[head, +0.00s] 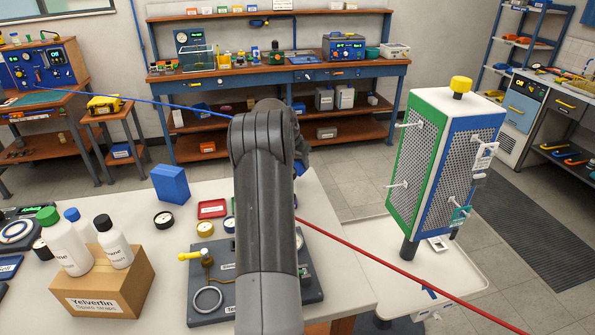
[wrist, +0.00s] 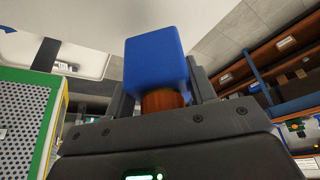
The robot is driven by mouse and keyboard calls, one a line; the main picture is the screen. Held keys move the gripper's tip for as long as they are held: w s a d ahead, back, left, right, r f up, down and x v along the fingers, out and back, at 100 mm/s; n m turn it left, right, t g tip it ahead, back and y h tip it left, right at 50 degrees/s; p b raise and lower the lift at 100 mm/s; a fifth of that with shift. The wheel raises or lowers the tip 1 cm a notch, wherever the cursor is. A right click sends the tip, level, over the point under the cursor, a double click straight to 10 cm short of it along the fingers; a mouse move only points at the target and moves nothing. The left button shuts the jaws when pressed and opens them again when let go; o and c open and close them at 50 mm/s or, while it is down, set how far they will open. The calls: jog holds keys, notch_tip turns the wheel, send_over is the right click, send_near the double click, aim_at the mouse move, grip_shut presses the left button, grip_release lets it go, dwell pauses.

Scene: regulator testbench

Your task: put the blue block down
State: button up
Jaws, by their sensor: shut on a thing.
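The blue block (wrist: 157,62) fills the middle of the wrist view. It sits between the two dark fingers of my gripper (wrist: 158,88), which is shut on it. In the head view my gripper is mostly hidden behind my own arm. A small blue patch (head: 300,170) shows just right of the arm there; I cannot tell for sure that it is the held block. A separate blue box (head: 170,184) stands on the white table (head: 180,235), left of the arm.
A grey board with gauges (head: 205,300) lies under my arm. A cardboard box (head: 105,282) with white bottles stands left. A red tray (head: 212,208) lies behind the board. A green, white and blue perforated cabinet (head: 445,165) stands right. A red cable (head: 400,270) crosses the front right.

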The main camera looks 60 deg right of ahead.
aim_at(298, 170)
jog(key=shift+f, duration=1.95)
jog(key=shift+f, duration=0.1)
jog(key=o, duration=1.2)
jog(key=shift+f, duration=0.1)
jog(key=v, duration=1.2)
jog(key=shift+a, duration=0.15)
